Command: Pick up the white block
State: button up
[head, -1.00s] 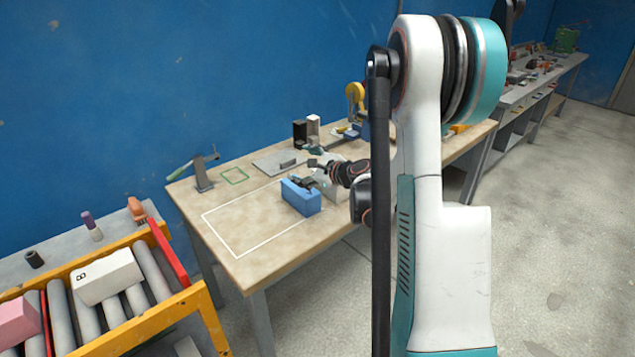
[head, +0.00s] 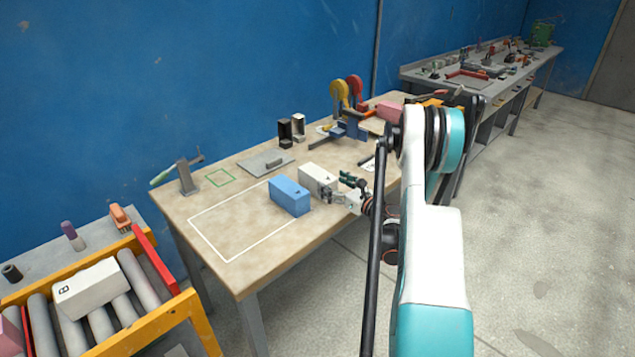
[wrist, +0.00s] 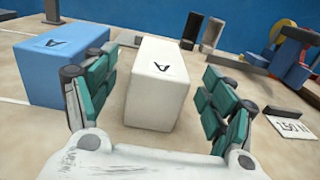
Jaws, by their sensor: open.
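The white block (head: 318,178) stands on the wooden table, close beside the blue block (head: 289,196). In the wrist view the white block (wrist: 158,85), marked with a dark letter A, lies straight ahead between my fingers. My gripper (head: 338,187) is open, with one green-padded finger on each side of the block's near end. The wrist view shows gaps between the pads and the block. The left finger of my gripper (wrist: 157,80) is in the space between the white block and the blue block (wrist: 55,65). The block's underside is hidden.
A white outlined rectangle (head: 225,248) lies mostly clear on the table's left. A grey plate (head: 266,163), black and white upright blocks (head: 291,130) and a blue clamp-like tool (head: 348,130) stand behind. Another white block (head: 90,288) lies on the roller conveyor.

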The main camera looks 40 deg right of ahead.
aim_at(318, 173)
jog(key=w, duration=0.3)
jog(key=shift+f+b, duration=0.1)
jog(key=shift+b, duration=0.2)
jog(key=w, duration=0.1)
jog(key=w+b, duration=0.1)
jog(key=w, duration=0.1)
jog(key=w+b, duration=0.1)
jog(key=shift+w+f, duration=0.3)
jog(key=shift+w, duration=0.05)
jog(key=shift+w+r, duration=0.1)
jog(key=shift+w, duration=0.2)
jog(key=shift+c, duration=0.3)
jog(key=c, duration=1.3)
